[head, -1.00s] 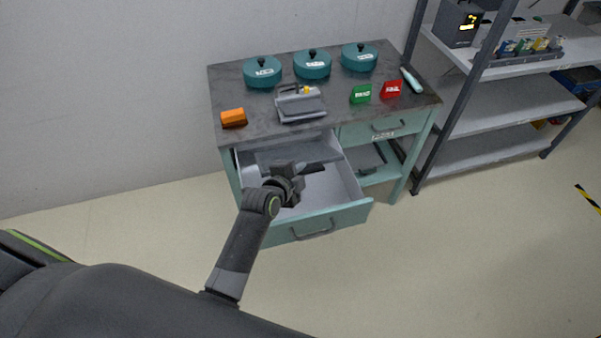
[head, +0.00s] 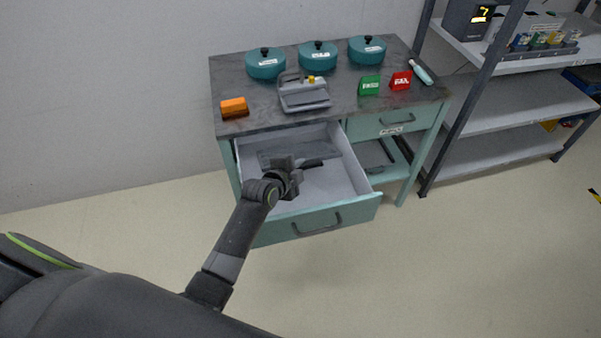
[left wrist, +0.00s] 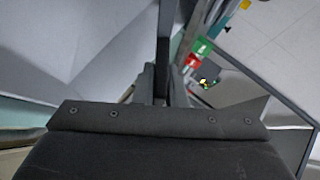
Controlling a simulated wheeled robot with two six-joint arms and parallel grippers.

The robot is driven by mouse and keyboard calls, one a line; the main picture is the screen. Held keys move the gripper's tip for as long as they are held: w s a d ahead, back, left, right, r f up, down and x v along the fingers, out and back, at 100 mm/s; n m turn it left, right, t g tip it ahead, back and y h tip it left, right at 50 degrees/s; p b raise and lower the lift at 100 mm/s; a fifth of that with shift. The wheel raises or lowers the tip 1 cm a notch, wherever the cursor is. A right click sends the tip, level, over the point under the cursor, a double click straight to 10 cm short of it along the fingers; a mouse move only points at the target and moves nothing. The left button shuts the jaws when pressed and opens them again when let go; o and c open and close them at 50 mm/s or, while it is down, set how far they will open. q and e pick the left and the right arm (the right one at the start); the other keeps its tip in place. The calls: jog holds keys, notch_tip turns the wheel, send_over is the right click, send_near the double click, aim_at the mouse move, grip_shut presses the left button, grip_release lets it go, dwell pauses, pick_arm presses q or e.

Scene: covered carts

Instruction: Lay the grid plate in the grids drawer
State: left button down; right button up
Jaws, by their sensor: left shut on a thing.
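The open drawer (head: 362,172) is pulled out of the left side of the teal cart, with a pale, otherwise empty-looking inside. The grid plate (head: 275,155) shows as a thin grey sheet over the back of the drawer. My left gripper (head: 312,163) is over the drawer, shut on the plate. In the left wrist view the plate (left wrist: 165,45) appears nearly edge-on as a dark upright strip beyond the gripper body. I cannot tell whether it touches the drawer floor. My right gripper is not in view.
The dark cart top (head: 240,75) holds three teal lidded pots, a grey device (head: 303,95), an orange block (head: 234,107), a green block (head: 369,86) and a red block (head: 401,81). A shut drawer (head: 397,122) is at right. A grey shelf rack (head: 500,120) stands beyond it.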

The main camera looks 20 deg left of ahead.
pick_arm(q)
jog(key=shift+w+a+f+b, duration=0.5)
jog(key=shift+w+f+b, duration=0.3)
jog(key=shift+b, duration=0.15)
jog(key=shift+w+a+f+b, duration=0.5)
jog(key=shift+w+f+b, duration=0.25)
jog(key=shift+b, duration=0.15)
jog(key=c, duration=1.4)
grip_release()
jog(key=shift+s, duration=0.1)
jog(key=shift+f, duration=0.1)
jog(key=shift+s, duration=0.15)
jog(key=v, duration=1.7)
jog(key=shift+s+a, duration=0.1)
